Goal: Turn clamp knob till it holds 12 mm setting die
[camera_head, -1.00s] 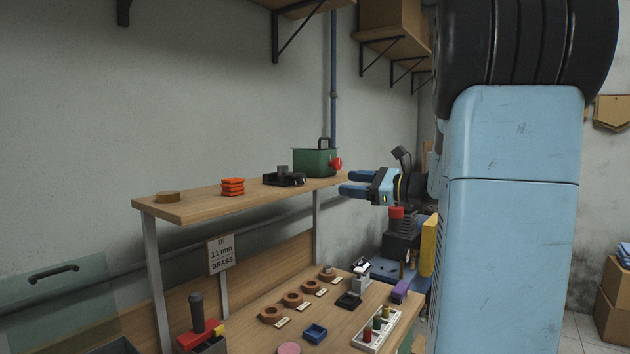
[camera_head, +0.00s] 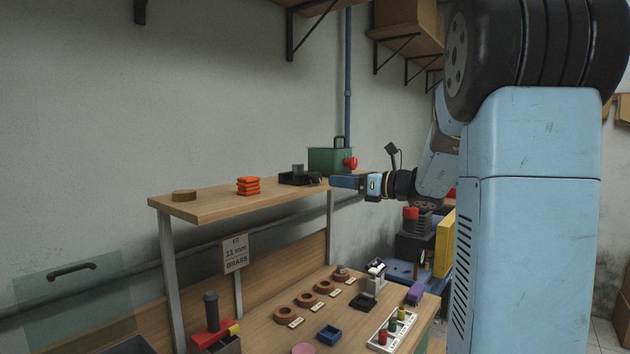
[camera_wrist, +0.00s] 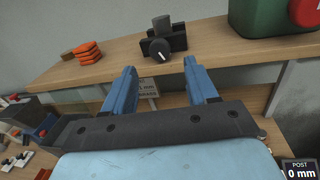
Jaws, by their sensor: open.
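The black clamp (camera_head: 300,177) stands on the upper wooden shelf. In the wrist view the clamp (camera_wrist: 168,40) shows a round dark knob (camera_wrist: 159,49) with a white pointer mark, facing me. A grey block stands up from the clamp's middle; I cannot tell whether it is the setting die or whether it is held. My gripper (camera_head: 335,181) is at shelf height at the shelf's right front. In the wrist view my gripper (camera_wrist: 160,75) is open and empty, its two blue fingers pointing toward the clamp, apart from the knob. A display at the lower right reads POST 0 mm.
A green box with a red knob (camera_head: 331,160) stands right of the clamp. Orange stacked pieces (camera_head: 248,186) and a wooden disc (camera_head: 184,195) lie to its left.

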